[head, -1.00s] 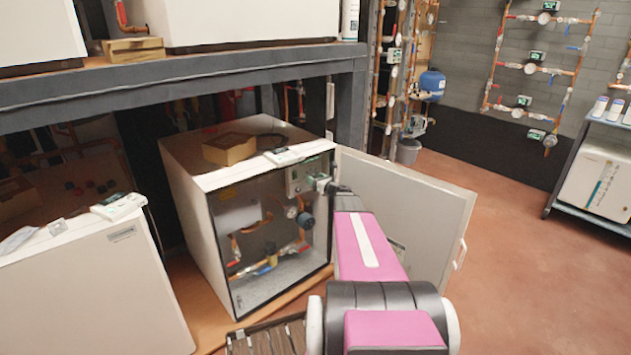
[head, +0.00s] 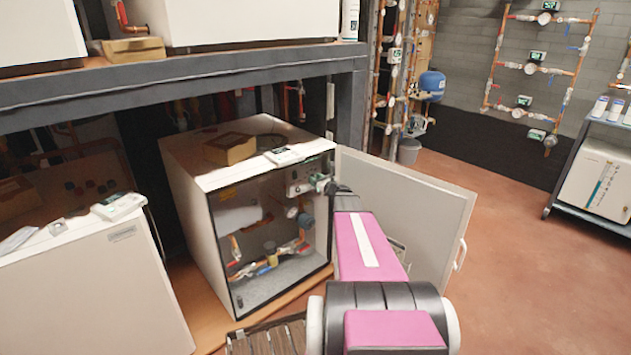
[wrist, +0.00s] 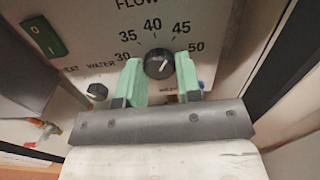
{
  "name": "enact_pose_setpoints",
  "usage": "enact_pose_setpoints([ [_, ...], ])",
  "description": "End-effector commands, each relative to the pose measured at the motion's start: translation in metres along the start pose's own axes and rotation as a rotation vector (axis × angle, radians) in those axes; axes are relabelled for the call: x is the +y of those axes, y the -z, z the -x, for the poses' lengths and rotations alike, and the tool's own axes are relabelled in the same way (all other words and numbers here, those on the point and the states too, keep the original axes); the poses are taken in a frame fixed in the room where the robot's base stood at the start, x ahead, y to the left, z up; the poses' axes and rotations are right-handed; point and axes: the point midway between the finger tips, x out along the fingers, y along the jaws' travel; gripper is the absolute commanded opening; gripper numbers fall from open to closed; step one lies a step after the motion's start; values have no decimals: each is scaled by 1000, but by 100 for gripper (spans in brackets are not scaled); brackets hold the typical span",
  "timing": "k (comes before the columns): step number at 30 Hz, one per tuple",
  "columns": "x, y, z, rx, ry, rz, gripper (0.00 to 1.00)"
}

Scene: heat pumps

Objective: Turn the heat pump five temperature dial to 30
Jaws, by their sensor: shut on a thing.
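The dark round temperature dial (wrist: 159,63) sits on a pale panel in the wrist view, under the printed numbers 30, 35, 40, 45 and 50. Its white mark looks slanted to the upper right, toward the 45 side, but is small. My gripper (wrist: 157,72) has its two green fingers on the left and right sides of the dial, shut on it. In the head view my gripper (head: 325,184) reaches into the upper right of the open heat pump cabinet (head: 186,205). The dial is too small to read there.
The cabinet door (head: 420,205) stands open to the right, beside my arm. Pipes and valves (head: 270,258) fill the cabinet's lower part. A green switch (wrist: 44,36) and a small black knob (wrist: 97,91) lie left of the dial.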

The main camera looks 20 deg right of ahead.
Motion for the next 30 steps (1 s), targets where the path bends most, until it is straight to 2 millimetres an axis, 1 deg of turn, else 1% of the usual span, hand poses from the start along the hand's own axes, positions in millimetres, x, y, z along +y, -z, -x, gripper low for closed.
enact_pose_setpoints([
  [30,-2,-1,0,1,-1,943,9],
])
